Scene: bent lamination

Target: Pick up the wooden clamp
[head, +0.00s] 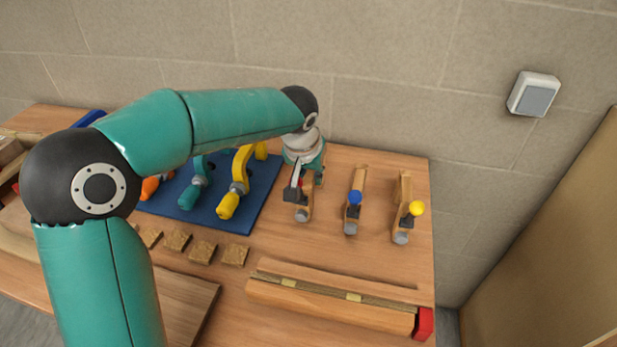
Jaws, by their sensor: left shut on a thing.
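Three wooden clamps stand in a row at the back right of the bench. One has a blue knob (354,197) and one has a yellow knob (416,208). The leftmost wooden clamp (305,208) is under my left gripper (297,191), which reaches down onto it from above. My left gripper is shut on this clamp. A small bit of red shows beside the fingers. The gripper and wrist hide the clamp's upper part, and I cannot tell whether it is clear of the bench. My right gripper is not in view.
A blue mat (262,190) left of the clamps holds teal, yellow and orange clamps. Several small wooden blocks (203,252) lie in front of it. A long wooden lamination piece (330,303) with a red end lies near the front right. A stone wall stands behind.

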